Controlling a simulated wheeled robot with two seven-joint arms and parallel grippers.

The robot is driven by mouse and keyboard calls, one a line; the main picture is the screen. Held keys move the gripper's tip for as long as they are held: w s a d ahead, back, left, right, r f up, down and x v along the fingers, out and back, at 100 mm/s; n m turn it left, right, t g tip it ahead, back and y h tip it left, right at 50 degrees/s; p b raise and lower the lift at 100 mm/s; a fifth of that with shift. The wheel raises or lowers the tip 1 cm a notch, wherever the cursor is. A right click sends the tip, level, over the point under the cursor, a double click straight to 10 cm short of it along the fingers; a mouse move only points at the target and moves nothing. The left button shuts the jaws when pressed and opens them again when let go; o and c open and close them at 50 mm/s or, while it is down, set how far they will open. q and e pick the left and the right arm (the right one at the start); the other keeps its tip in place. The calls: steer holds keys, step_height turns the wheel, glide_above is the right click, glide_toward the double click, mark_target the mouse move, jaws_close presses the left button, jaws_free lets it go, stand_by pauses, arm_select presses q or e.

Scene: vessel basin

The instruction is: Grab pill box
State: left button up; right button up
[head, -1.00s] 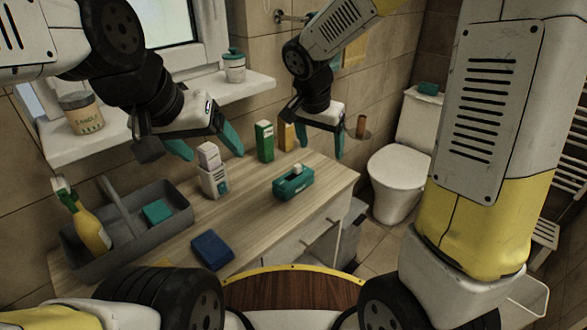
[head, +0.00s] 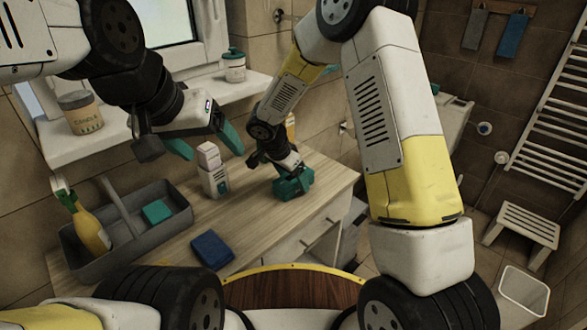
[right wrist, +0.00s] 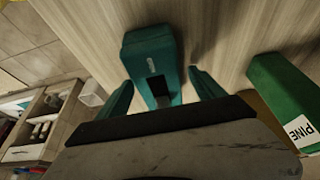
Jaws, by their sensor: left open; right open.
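A teal box (head: 294,188) sits on the wooden counter; it is probably the pill box, though no label shows. It also shows in the right wrist view (right wrist: 148,42), with a pale slot or tab on its face. My right gripper (head: 289,170) is over it, partly hiding it. In the right wrist view its open teal fingers (right wrist: 160,78) lie on either side of the box's near end, with gaps.
A green PINE box (right wrist: 283,95) stands close beside my right gripper. A grey caddy (head: 130,232) with a yellow spray bottle (head: 90,230) and a blue box (head: 212,250) are left on the counter (head: 255,225). Jars stand on the ledge (head: 110,135).

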steer(key=shift+w+d+f, duration=0.15)
steer(key=shift+d+f, duration=0.05)
steer(key=shift+f, duration=0.3)
steer(key=c, duration=1.5)
steer(key=shift+c, duration=0.2)
steer(key=shift+r, duration=0.1)
